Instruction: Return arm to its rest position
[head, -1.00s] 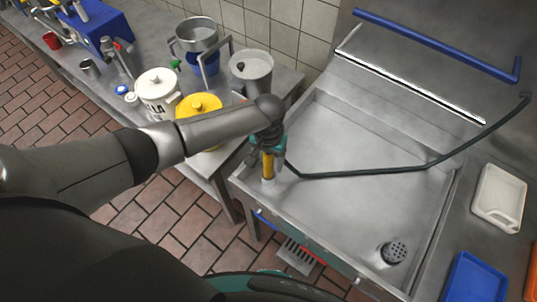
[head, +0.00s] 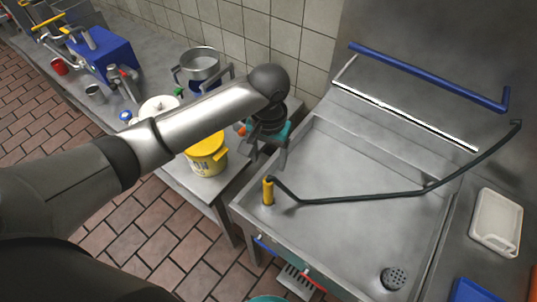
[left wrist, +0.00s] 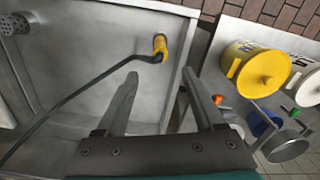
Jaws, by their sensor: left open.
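My left arm reaches in from the left of the head view. A yellow spray handle (head: 267,192) with a dark hose stands by the sink's left edge, below and apart from the fingers. The handle shows beyond the fingertips in the left wrist view (left wrist: 160,44). My right gripper is not in view.
The steel sink (head: 345,225) has a drain at the front right. A yellow pot (head: 206,158), a white lidded pot (head: 158,105) and a steel pot (head: 200,65) stand on the left counter. A white tray (head: 496,222) lies to the right. A blue rail (head: 430,77) runs along the back wall.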

